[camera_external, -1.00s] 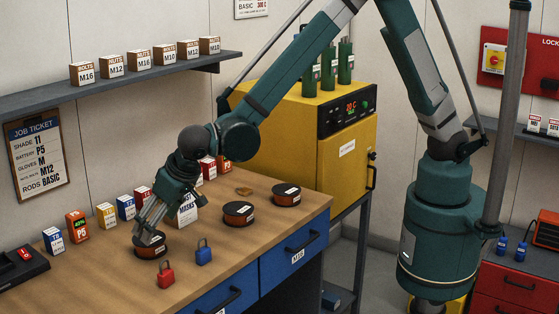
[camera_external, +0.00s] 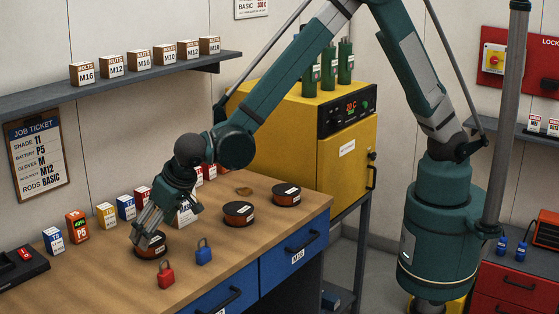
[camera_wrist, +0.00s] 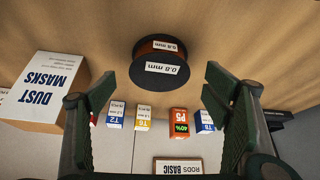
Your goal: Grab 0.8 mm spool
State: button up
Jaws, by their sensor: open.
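The 0.8 mm spool (camera_wrist: 159,77) is black with a copper-brown winding. Its label is readable in the wrist view, where it lies ahead of and between my open fingers. In the external view the spool (camera_external: 151,250) sits on the wooden bench at the front left, partly hidden by my gripper (camera_external: 143,236). In the wrist view my gripper (camera_wrist: 160,108) has its two fingers wide apart with nothing between the pads. I cannot tell from the external view whether a finger touches the spool.
A red padlock (camera_external: 165,276) and a blue padlock (camera_external: 204,252) stand close to the spool's right. Two similar spools sit further right, one (camera_external: 238,213) nearer and one (camera_external: 286,195) farther. A dust masks box (camera_wrist: 45,92) and several small boxes stand behind.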

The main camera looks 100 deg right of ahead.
jog(key=shift+f, duration=0.1)
jog(key=shift+x, duration=2.55)
jog(key=shift+w+d, duration=0.15)
jog(key=shift+c, duration=0.3)
jog(key=c, duration=1.6)
jog(key=shift+r, duration=0.25)
jog(key=shift+r, duration=4.9)
